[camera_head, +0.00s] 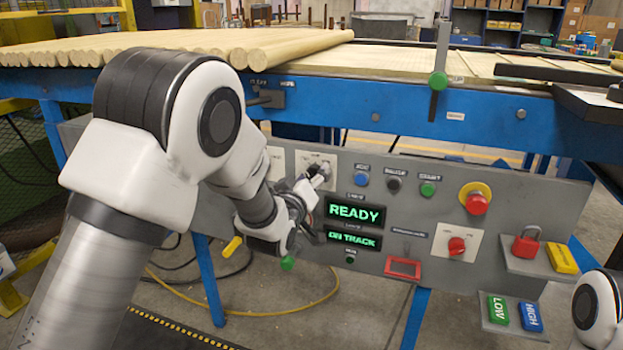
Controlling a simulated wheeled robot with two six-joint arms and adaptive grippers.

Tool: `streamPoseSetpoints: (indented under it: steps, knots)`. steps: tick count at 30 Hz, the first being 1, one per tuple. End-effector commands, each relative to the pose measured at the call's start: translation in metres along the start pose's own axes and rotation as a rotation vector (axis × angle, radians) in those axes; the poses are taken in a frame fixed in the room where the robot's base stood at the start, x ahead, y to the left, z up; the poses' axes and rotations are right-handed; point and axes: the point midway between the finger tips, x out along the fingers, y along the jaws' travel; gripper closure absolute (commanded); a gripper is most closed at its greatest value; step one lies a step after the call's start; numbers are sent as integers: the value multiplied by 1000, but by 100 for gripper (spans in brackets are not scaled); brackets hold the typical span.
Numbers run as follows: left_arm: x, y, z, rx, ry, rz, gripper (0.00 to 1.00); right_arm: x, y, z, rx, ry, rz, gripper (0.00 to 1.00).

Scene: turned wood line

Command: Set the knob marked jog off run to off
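A grey control panel (385,215) hangs below the blue bench. My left gripper (318,182) is in front of a pale square plate (301,160) in the panel's upper left part. A small dark and light control on this plate is mostly hidden by the gripper. I cannot tell whether the fingers touch it or are shut on it. A red knob (457,246) sits on another white plate at the right. The lettering on both plates is too small to read. My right gripper is out of view; only part of my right arm shows at the lower right.
Green displays (356,213) read READY and ON TRACK. Blue, black and green buttons (428,188) line the panel's top, left of a red mushroom button (476,202). A red padlock (526,243) and LOW and HIGH tags (498,310) are on side shelves. Wooden poles (200,48) lie above.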

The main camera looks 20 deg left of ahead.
Motion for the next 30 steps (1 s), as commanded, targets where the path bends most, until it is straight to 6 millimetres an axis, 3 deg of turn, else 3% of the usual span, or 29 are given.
streamPoseSetpoints:
  steps: [1, 3, 4, 17, 30]
  knots:
    - [0, 0, 0, 0, 0, 0, 67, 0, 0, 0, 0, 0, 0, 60]
    - [0, 0, 0, 0, 0, 0, 92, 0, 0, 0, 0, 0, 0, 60]
    - [0, 0, 0, 0, 0, 0, 98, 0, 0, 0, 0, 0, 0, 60]
    - [0, 0, 0, 44, 1, 0, 98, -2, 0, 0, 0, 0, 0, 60]
    - [0, 0, -2, 340, 0, 0, 98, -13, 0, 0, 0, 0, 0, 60]
